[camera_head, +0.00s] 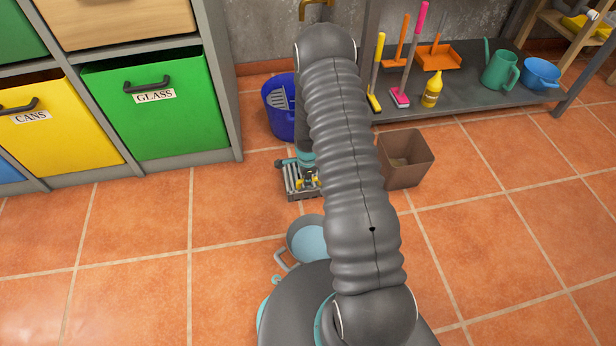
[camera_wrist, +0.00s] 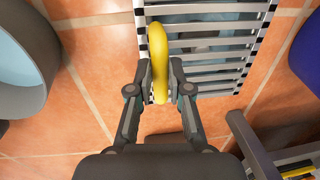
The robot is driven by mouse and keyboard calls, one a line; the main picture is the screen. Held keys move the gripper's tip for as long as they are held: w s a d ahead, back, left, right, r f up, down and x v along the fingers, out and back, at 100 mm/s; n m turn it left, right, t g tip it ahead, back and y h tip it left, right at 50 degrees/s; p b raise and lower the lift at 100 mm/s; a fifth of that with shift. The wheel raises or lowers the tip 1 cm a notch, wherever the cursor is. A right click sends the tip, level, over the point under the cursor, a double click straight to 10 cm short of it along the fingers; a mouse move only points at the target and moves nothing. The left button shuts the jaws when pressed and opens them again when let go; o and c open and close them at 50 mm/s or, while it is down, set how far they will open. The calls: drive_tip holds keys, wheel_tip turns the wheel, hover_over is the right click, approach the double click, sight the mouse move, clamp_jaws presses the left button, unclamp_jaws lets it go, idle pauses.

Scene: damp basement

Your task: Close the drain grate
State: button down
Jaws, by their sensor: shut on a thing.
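The drain grate (camera_head: 291,181) is a metal frame with several grey slats, on the tiled floor left of my arm. In the wrist view the grate (camera_wrist: 215,69) fills the upper middle, with something bluish between some slats. My gripper (camera_wrist: 159,72) is shut on the yellow handle, one finger on each side. In the head view my arm hides part of the gripper and the grate's right side. I cannot tell how far the grate is tilted.
A blue bucket (camera_head: 273,113) stands behind the grate and a brown bin (camera_head: 408,158) to its right. A grey bucket (camera_head: 297,243) stands in front. Bin cabinets (camera_head: 170,115) are at left, a tool shelf (camera_head: 465,105) at back right. Floor at right is clear.

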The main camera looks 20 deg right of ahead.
drive_tip(key=c, duration=1.1)
unclamp_jaws()
wheel_tip(320, 180, up, 12)
drive_tip(key=s, duration=0.1)
drive_tip(key=shift+s+a, duration=0.15)
drive_tip(key=shift+s, duration=0.05)
